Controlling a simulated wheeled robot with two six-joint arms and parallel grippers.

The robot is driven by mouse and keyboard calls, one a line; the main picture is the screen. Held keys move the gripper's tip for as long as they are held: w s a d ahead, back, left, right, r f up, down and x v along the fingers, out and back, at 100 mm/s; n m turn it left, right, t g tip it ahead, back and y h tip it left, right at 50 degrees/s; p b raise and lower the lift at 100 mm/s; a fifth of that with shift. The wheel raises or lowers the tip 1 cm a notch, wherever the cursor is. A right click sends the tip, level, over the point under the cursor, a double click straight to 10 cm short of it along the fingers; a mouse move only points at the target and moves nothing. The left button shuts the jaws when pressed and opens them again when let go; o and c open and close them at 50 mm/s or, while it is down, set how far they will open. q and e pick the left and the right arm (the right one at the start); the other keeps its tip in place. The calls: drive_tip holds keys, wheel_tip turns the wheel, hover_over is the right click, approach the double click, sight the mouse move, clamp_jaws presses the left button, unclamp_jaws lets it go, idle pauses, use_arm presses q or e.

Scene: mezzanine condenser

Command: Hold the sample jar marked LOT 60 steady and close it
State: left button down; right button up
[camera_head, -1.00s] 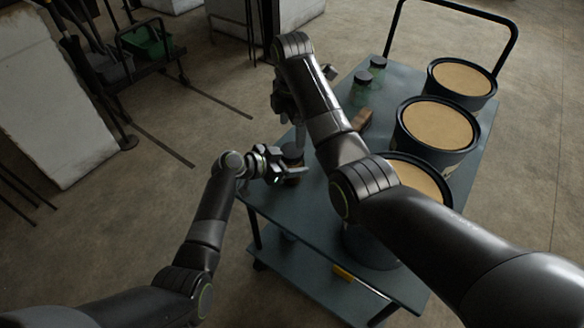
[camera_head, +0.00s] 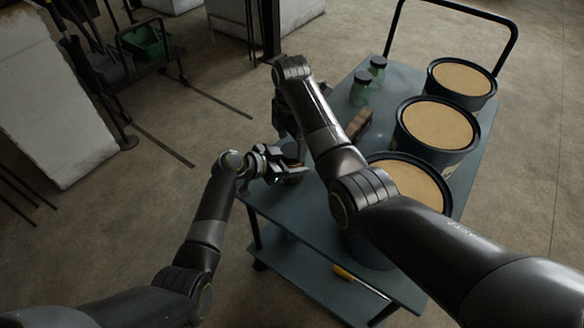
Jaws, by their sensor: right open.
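A small jar (camera_head: 294,179) stands near the left edge of the blue cart top (camera_head: 330,217), mostly hidden by my grippers. No LOT 60 marking is readable, and its lid cannot be made out. My left gripper (camera_head: 289,172) is at the jar's side with its fingers around it at a low height; whether they are pressed on it is too small to tell. Two greenish glass jars with dark lids, one nearer (camera_head: 361,86) and one farther (camera_head: 377,68), stand toward the back of the cart.
Three dark tubs with tan tops, far (camera_head: 461,78), middle (camera_head: 437,124) and near (camera_head: 408,187), line the cart's right side. A brown block (camera_head: 359,123) lies mid-cart. A yellow item (camera_head: 343,272) is on the lower shelf. The cart's black handle (camera_head: 512,45) rises at the back.

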drive_tip(key=shift+f, duration=1.2)
drive_tip(key=c, duration=1)
drive_tip(key=m, duration=0.7)
drive_tip(key=o, duration=1)
drive_tip(key=shift+o, duration=0.2)
